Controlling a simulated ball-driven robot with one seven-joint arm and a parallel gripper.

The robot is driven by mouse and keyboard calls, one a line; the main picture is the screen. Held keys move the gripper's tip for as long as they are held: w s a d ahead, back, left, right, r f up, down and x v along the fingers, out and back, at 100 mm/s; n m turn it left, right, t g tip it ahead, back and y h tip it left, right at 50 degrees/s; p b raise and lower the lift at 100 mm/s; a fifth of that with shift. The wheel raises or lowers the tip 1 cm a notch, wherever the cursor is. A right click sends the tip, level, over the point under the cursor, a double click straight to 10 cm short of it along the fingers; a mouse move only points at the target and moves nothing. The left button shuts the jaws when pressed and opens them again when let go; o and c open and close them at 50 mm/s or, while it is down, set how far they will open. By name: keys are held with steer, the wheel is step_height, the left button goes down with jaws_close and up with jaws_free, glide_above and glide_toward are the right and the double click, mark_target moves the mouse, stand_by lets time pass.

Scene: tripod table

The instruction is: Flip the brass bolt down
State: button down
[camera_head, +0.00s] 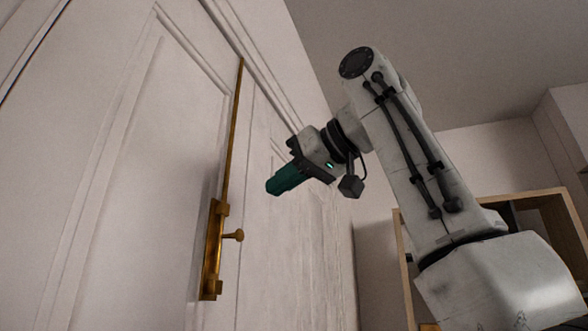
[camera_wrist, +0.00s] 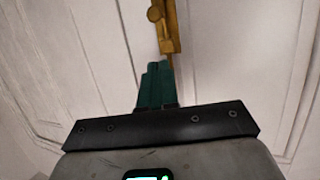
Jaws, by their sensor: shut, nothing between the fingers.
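The brass bolt (camera_head: 212,250) is fixed to a white panelled door. It has a long plate, a small knob (camera_head: 238,235) sticking out to the right, and a thin rod (camera_head: 234,130) running up along the door. My gripper (camera_head: 270,187) has green fingers, shut and empty. In the head view it is above and to the right of the knob, and apart from the bolt in the picture. In the wrist view the bolt (camera_wrist: 168,30) is at the top, just past the fingertips (camera_wrist: 155,66); its knob (camera_wrist: 155,14) shows there too. I cannot tell the exact gap.
White door panels (camera_head: 110,170) fill the left, with raised mouldings. A wooden shelf unit (camera_head: 400,260) stands at the right behind my arm. The space between my gripper and the door looks clear.

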mark_target(231, 236)
steer(key=w+a+f+p, duration=0.1)
steer(key=w+a+f, duration=0.3)
steer(key=a+f, duration=0.1)
steer(key=shift+a, duration=0.1)
stand_by(0.4)
